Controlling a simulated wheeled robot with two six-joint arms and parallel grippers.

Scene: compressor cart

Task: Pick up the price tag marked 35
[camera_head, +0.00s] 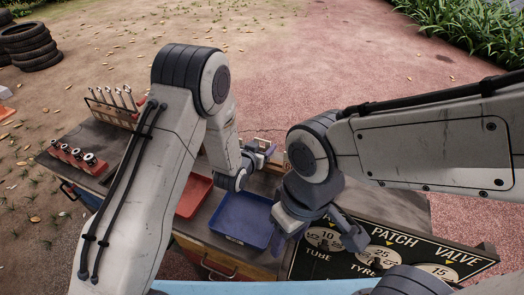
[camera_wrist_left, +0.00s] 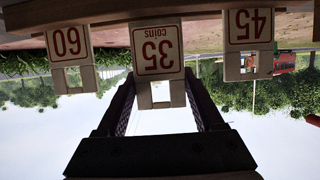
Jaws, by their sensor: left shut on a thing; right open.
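The price tag marked 35 (camera_wrist_left: 158,52) is a white card with red print, upside down in the middle of the left wrist view. Its pale holder reaches down between the fingers of my left gripper (camera_wrist_left: 160,85), which is shut on it. Tag 60 (camera_wrist_left: 68,45) is to its left and tag 45 (camera_wrist_left: 248,30) to its right in that view. In the head view my left gripper (camera_head: 262,153) is behind the blue tray, and the tag is too small to read there. My right gripper (camera_head: 318,236) is open and empty above the sign board.
A blue tray (camera_head: 240,222) and a red tray (camera_head: 191,196) lie on the cart. A black sign board (camera_head: 440,255) with price discs stands at the front right. A wrench rack (camera_head: 112,112) and a red socket holder (camera_head: 75,157) are at the left.

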